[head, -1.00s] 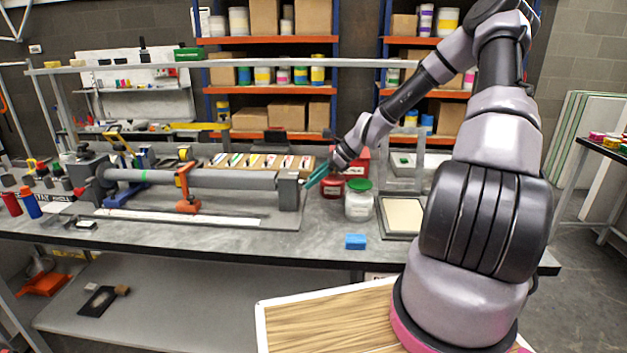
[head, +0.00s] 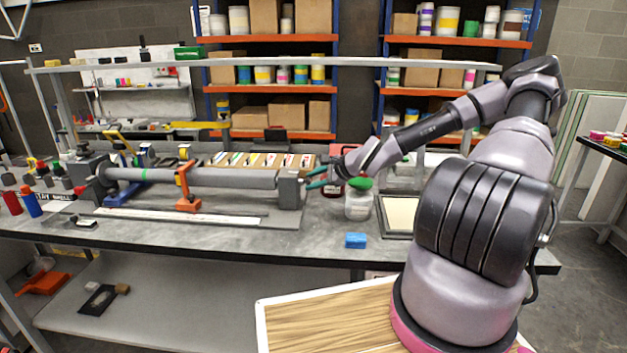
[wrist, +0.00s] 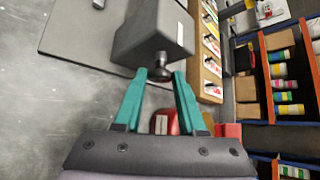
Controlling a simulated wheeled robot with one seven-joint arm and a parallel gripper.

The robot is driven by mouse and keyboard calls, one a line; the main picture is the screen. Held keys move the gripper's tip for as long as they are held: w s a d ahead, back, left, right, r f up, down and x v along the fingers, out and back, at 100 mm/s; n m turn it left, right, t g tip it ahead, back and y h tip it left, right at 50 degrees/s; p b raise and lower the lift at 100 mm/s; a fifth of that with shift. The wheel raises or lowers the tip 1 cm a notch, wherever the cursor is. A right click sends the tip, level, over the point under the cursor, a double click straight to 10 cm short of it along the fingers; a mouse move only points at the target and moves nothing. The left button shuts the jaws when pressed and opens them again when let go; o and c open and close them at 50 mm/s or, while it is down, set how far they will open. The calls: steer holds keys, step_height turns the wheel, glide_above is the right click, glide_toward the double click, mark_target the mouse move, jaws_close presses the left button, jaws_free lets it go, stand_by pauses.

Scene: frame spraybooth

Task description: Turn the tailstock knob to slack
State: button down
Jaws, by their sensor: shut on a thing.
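The tailstock (head: 289,192) is a dark grey block at the right end of the long grey tube (head: 215,178) on the bench. It also fills the top of the wrist view (wrist: 155,30). Its black round knob (wrist: 160,73) sticks out of the block's face towards my gripper. My gripper (wrist: 160,77) has green fingers, shut on the knob with one fingertip on each side. In the head view my gripper (head: 312,179) reaches the tailstock from the right; the knob is too small to make out there.
A blue block (head: 355,241) lies near the bench's front edge. A tray of coloured cards (head: 262,162) lies behind the tube. An orange support (head: 185,187) holds the tube.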

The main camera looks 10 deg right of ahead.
steer(key=shift+s+f+n+t+y, duration=0.1)
steer(key=shift+f+n+t+y, duration=0.1)
steer(key=shift+n+t, duration=0.9)
steer(key=shift+s+f+n+t+y, duration=0.15)
steer(key=shift+n+t, duration=0.6)
steer(key=shift+t, duration=0.55)
steer(key=shift+f+n+t+y, duration=0.15)
steer(key=shift+f+n+t, duration=0.05)
steer(key=shift+n+t, duration=0.9)
steer(key=c, duration=0.5)
jaws_free()
steer(key=v, duration=1)
steer(key=shift+s+d+f, duration=0.1)
steer(key=shift+s+f, duration=0.1)
steer(key=shift+s, duration=0.2)
